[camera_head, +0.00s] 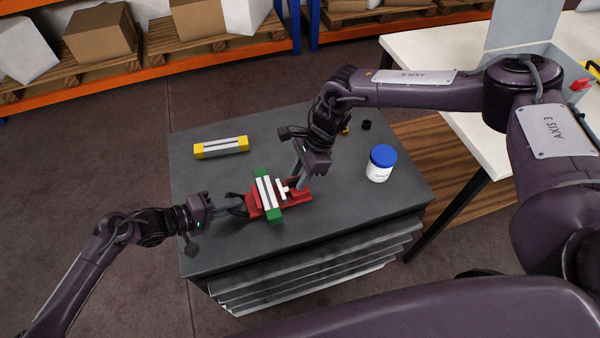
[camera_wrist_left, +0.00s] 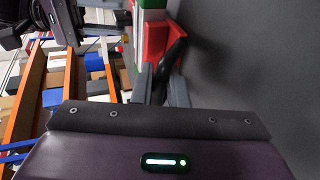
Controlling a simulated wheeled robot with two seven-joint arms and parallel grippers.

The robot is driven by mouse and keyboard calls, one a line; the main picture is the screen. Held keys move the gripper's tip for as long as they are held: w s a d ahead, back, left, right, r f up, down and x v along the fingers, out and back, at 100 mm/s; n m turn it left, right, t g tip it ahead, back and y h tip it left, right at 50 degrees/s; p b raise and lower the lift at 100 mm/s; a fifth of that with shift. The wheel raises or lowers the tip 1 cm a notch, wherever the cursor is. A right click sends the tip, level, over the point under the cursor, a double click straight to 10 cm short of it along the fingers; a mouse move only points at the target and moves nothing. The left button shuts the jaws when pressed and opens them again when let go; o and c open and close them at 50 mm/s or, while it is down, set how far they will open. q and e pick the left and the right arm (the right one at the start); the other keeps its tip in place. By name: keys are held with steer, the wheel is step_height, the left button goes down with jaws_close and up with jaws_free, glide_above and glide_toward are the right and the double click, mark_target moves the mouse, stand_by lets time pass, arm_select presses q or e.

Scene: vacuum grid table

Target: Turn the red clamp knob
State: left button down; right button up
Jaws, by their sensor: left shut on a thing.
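The red clamp (camera_head: 301,197) lies on the dark table. A block with green ends (camera_head: 262,174) and white strips stands in it, and a white T-shaped part (camera_head: 283,189) faces the block from the right. My left gripper (camera_head: 236,209) is at the clamp's left end, shut on a dark handle-like part. In the left wrist view the fingers (camera_wrist_left: 160,82) are around this dark part (camera_wrist_left: 176,52), beside the red clamp body (camera_wrist_left: 156,38). My right gripper (camera_head: 299,180) points down at the clamp's right end; its fingertips are partly hidden, so its opening is unclear.
A yellow-ended grey block (camera_head: 221,147) lies at the table's back left. A white jar with a blue lid (camera_head: 382,163) stands at the right. A small black item (camera_head: 366,125) is at the back right. The table's (camera_head: 215,245) front left is clear.

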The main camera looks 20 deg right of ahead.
steer(key=shift+f, duration=0.1)
jaws_close()
stand_by(0.4)
